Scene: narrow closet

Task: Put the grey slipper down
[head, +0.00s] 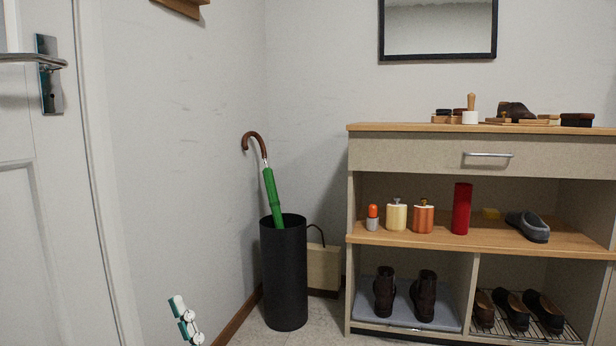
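The grey slipper (528,226) rests on the middle shelf (390,236) of the shoe cabinet, at the right of the picture. It lies at a slant, its darker toe toward the front edge. No gripper touches it. A small white and teal part, which looks like mine, shows at the bottom left, far from the slipper; I cannot tell whether it is open or shut. My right gripper is not in view.
Left of the slipper stand a red cylinder (461,208), two flasks and an orange-topped bottle (372,217). Shoes fill the lower compartments. A black umbrella stand (285,275) stands left of the cabinet, and a door (40,200) is at far left.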

